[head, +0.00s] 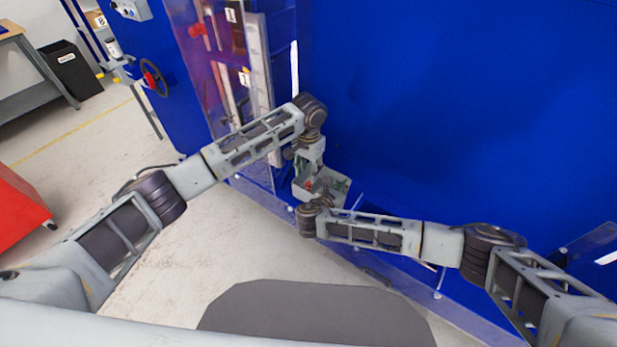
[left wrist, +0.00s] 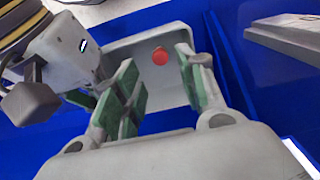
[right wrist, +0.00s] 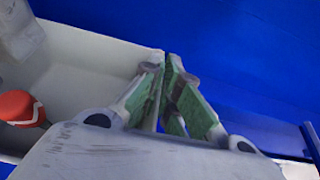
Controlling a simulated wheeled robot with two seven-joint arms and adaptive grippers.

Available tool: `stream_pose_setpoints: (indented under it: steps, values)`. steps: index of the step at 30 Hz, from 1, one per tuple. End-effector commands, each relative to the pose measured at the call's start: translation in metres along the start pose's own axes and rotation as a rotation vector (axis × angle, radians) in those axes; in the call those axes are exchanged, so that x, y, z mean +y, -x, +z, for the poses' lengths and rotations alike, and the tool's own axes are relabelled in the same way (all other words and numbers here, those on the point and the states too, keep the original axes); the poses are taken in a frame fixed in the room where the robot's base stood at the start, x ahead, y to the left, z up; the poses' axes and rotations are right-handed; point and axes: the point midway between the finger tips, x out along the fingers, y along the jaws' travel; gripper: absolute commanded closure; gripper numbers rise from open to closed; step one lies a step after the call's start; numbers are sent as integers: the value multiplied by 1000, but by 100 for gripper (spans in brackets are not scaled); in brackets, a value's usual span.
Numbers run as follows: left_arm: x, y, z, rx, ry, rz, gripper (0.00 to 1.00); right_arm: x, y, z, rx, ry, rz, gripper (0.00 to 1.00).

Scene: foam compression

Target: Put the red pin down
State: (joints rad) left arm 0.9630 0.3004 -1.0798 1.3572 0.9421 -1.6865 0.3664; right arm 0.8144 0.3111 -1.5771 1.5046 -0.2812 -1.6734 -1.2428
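The red pin (head: 308,185) is in the pale grey bin (head: 301,193), where the two arms meet in the head view. Its round red end (left wrist: 160,56) shows in the left wrist view, against the bin (left wrist: 172,93). The pin (right wrist: 18,107) is at the left edge of the right wrist view. My left gripper (left wrist: 158,82), with green pads, is open and empty over the bin, with the pin beyond its fingertips and apart from them. My right gripper (right wrist: 168,62) has its fingers close together at the bin's wall (right wrist: 105,55) and appears to pinch it.
A blue wall-like panel (head: 450,110) stands right behind the bin. A clear panel with fixtures (head: 245,90) stands to the left. The two grippers are close to each other at the bin. A red cabinet (head: 18,208) is far left, with open floor (head: 150,130) between.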

Motion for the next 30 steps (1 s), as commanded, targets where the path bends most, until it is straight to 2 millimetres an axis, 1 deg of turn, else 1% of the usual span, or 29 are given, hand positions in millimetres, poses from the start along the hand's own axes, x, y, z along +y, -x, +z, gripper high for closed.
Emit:
stream_pose_setpoints:
  steps: [1, 6, 12, 17, 27, 30]
  values:
    - [0, 8, 0, 1, 0, 0, 60, 0, 0, 0, 0, 0, 0, 100]
    - [0, 31, -1, 2, 1, 0, 60, 0, 0, 0, 0, 0, 0, 100]
    - [0, 45, 0, 0, 0, 0, 60, 0, 0, 0, 0, 0, 0, 100]
    - [0, 48, 0, 0, 1, 0, 60, 0, 0, 0, 0, 0, 0, 100]
    - [0, 48, 0, 0, 1, 0, 60, 0, 0, 0, 0, 0, 0, 100]
    - [0, 48, 0, 0, 1, 0, 60, 0, 0, 0, 0, 0, 0, 86]
